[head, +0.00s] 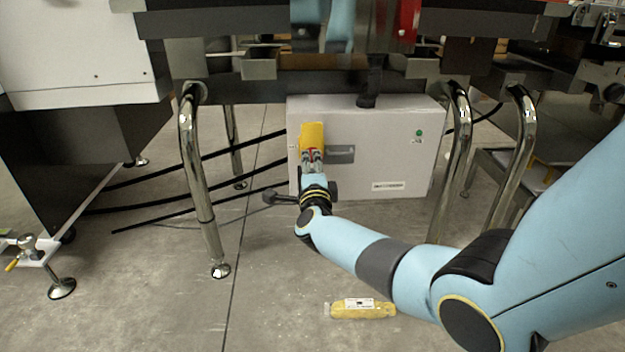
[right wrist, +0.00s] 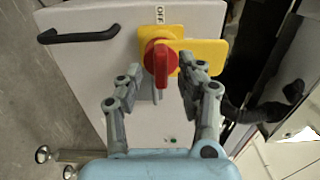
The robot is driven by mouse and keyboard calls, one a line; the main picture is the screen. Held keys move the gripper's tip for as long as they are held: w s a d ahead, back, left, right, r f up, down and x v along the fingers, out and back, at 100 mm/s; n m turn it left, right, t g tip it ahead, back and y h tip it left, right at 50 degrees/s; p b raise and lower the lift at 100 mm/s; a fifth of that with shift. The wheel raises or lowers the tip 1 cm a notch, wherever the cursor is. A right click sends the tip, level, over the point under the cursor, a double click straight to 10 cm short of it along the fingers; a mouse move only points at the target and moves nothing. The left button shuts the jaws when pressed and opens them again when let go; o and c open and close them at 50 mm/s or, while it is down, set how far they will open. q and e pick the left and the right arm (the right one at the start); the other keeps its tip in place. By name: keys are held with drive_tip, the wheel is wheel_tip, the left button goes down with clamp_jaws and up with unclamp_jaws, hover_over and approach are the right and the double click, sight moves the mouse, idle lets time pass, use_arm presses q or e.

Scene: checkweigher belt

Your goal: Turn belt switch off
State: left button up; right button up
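The belt switch is a red knob (right wrist: 160,62) on a yellow plate (right wrist: 205,50), with an "OFF" label (right wrist: 160,14) beside the plate in the right wrist view. The yellow plate (head: 312,133) also shows in the head view, on the left part of a light grey control box (head: 385,125). My right gripper (head: 312,154) is at the switch. In the right wrist view the fingers (right wrist: 162,70) are open, one on each side of the knob, with small gaps visible. I cannot tell the knob's exact setting. My left gripper is not in view.
A dark handle (head: 341,154) sits on the box beside the switch. Chrome legs (head: 194,165) of the machine frame stand on both sides. Black cables run at the left. A yellow packet (head: 360,308) lies on the concrete floor in front.

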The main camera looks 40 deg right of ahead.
drive_tip(key=v, duration=1)
drive_tip(key=shift+s+a, duration=0.2)
drive_tip(key=shift+f, duration=0.15)
